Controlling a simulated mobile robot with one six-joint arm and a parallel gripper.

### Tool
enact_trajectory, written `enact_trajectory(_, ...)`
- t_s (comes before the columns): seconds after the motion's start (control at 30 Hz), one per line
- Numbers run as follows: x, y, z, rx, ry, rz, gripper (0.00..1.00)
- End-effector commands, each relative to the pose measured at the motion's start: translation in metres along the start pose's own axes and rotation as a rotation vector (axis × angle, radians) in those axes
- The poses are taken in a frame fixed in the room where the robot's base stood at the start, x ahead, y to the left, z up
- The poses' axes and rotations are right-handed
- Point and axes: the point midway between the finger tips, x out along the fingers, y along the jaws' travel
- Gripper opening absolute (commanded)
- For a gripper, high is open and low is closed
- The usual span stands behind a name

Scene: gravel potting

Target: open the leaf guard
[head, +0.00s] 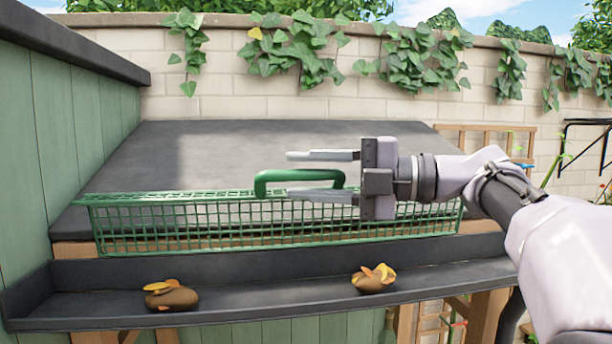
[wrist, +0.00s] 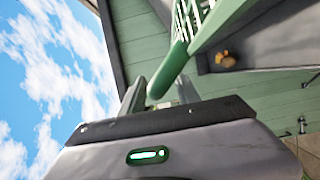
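The leaf guard (head: 150,228) is a green wire mesh panel along the low edge of the dark roof, just above and behind the gutter (head: 240,303). A green bar handle (head: 268,176) rises from its top edge. My gripper (head: 292,174) comes in from the right with two grey fingers spread apart, one above the handle's bar and one at its lower side. In the wrist view, the handle (wrist: 172,68) reaches between the open fingers (wrist: 158,92). I cannot tell whether either finger touches it. The mesh also shows in the wrist view (wrist: 187,22).
Two brown clumps with yellow-orange leaves, left (head: 172,297) and right (head: 372,280), lie in the gutter. A green plank wall (head: 60,140) closes the left side. An ivy-hung brick wall (head: 230,85) stands behind. Air above the roof (head: 200,150) is free.

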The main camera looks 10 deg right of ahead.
Motion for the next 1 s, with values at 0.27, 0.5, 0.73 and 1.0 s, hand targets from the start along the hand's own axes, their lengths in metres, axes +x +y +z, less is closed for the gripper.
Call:
enact_trajectory(0.27, 0.000, 0.000, 0.000, 0.000, 0.000, 0.000, 0.38)
enact_trajectory(0.5, -0.013, -0.001, 0.001, -0.001, -0.003, 0.000, 0.38)
enact_trajectory(0.73, -0.071, -0.003, 0.002, 0.000, -0.005, -0.001, 0.38)
enact_trajectory(1.0, -0.145, -0.002, 0.001, -0.001, -0.005, 0.000, 0.38)
